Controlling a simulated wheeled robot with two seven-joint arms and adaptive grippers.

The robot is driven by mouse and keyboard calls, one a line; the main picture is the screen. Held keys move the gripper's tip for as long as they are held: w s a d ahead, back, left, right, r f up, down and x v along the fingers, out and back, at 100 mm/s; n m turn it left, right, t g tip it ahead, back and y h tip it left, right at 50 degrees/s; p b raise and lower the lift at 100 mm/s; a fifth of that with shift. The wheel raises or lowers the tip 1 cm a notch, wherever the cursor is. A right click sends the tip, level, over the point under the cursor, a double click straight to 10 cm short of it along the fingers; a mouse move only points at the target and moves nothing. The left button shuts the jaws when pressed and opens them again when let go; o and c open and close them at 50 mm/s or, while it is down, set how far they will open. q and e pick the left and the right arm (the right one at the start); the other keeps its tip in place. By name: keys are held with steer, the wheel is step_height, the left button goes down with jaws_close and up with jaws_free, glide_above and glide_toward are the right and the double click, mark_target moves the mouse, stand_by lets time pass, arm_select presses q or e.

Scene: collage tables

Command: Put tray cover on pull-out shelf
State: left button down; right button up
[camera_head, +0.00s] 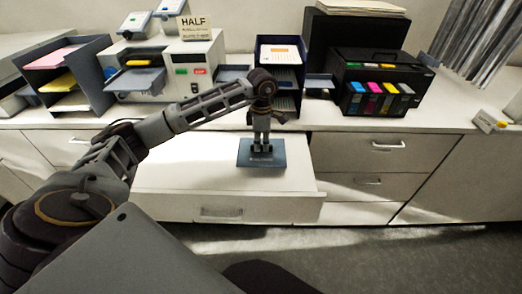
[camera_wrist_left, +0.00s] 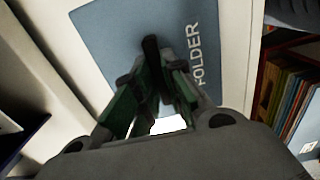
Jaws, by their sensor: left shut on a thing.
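The tray cover (camera_head: 276,161) is a flat blue-grey plate with small lettering, over the right part of the pull-out shelf (camera_head: 200,179). In the left wrist view the cover (camera_wrist_left: 105,40) reads "FOLDER". My left gripper (camera_head: 261,149) points down at the cover's middle and is shut on it. The pull-out shelf sticks out from the cabinet front. My right gripper is not in view.
A printer (camera_head: 160,70) with a "HALF" sign (camera_head: 196,27), an organizer (camera_head: 70,75), a stack of trays (camera_head: 282,65) and a black machine with coloured cartridges (camera_head: 378,85) stand on the counter. The shelf left of the cover is bare. Closed drawers (camera_head: 370,150) lie to the right.

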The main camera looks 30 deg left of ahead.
mark_target(262, 152)
arm_select(q)
steer(key=shift+f, duration=0.2)
steer(key=shift+f+p, duration=0.3)
steer(key=shift+f, duration=1.45)
steer(key=shift+f, duration=0.15)
steer(key=c, duration=1.5)
jaws_free()
steer(key=shift+r, duration=0.2)
